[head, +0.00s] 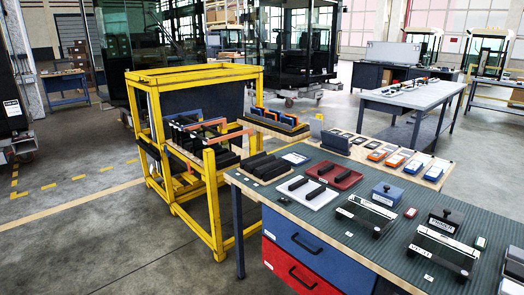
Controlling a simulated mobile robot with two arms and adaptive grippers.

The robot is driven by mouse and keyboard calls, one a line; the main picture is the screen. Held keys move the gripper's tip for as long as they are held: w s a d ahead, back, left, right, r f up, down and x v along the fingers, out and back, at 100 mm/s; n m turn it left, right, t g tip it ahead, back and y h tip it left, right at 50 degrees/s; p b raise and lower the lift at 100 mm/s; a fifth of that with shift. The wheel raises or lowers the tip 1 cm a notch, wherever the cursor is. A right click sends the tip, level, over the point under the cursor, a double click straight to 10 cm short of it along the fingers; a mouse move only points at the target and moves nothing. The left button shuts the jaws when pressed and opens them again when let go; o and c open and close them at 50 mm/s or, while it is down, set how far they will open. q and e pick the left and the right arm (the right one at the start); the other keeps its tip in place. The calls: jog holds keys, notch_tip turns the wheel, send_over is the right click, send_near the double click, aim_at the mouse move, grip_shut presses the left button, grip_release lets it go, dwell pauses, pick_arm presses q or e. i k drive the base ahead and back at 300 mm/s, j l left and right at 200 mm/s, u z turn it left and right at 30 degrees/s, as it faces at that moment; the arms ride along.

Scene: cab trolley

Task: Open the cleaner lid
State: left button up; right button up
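A small blue box (387,195) with a dark knob on top stands on the ribbed mat of the workbench. A dark box (443,223) with a black knob and white lettering stands farther right; its text is too small to read surely. I cannot tell for certain which of the two is the cleaner. Both tops look closed. Neither of my grippers is in view.
The workbench (470,212) also holds a white tray (308,194) and a red tray (335,176) with black pieces, and two glass plates with black knobs (368,212). A yellow trolley (215,190) stands at its left. The floor in front is clear.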

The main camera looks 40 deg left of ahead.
aim_at(389, 192)
jog(key=i+j+u, duration=0.35)
jog(key=i+j, duration=0.25)
jog(key=j, duration=0.2)
jog(key=i+j+u, duration=0.35)
jog(key=i+j, duration=0.25)
jog(key=l+z, duration=0.25)
jog(key=z, duration=0.25)
jog(key=l+z, duration=0.25)
jog(key=z, duration=0.25)
jog(key=k, duration=0.05)
